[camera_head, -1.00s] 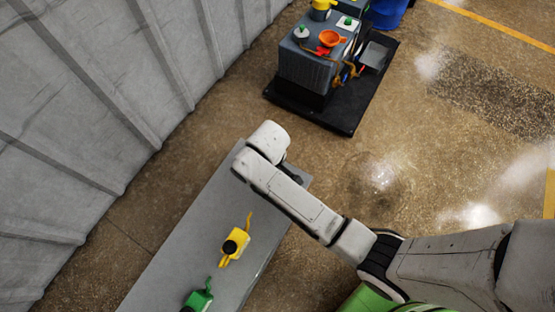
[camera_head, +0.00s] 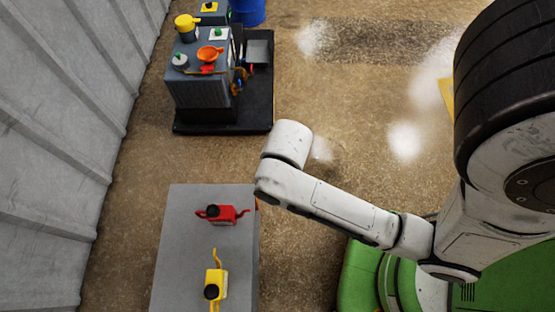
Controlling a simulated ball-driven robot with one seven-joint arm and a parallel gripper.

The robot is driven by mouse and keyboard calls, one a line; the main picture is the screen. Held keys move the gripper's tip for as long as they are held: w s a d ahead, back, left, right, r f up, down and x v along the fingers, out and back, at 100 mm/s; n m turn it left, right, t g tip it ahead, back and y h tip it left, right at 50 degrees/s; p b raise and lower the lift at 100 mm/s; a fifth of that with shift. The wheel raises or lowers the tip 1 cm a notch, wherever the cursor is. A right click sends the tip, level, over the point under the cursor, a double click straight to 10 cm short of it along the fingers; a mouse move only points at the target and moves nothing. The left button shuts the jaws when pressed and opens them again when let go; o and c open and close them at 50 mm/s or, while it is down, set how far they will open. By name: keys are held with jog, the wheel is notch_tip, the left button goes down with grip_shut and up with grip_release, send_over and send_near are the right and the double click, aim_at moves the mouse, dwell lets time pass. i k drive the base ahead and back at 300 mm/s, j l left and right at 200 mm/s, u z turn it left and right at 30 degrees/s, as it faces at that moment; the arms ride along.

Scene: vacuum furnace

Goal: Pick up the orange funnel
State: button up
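The orange funnel (camera_head: 209,53) lies on top of the grey box-like unit (camera_head: 198,90) at the upper left of the head view. A small red item touches or sits just in front of it. My arm reaches in from the right and its far end is bent over the floor, well short of the unit. My gripper does not show; it is hidden behind or below the arm's end link.
The unit stands on a black base (camera_head: 257,105). A yellow container (camera_head: 187,27) and a white-based bottle (camera_head: 180,60) stand near the funnel. Floor right of the unit is clear.

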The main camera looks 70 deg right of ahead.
aim_at(207, 54)
jog(key=z, duration=1.5)
jog(key=i+l+u, duration=0.45)
jog(key=i, duration=0.4)
jog(key=i+l+u, duration=0.45)
jog(key=i+l, duration=0.25)
jog(key=i, duration=0.15)
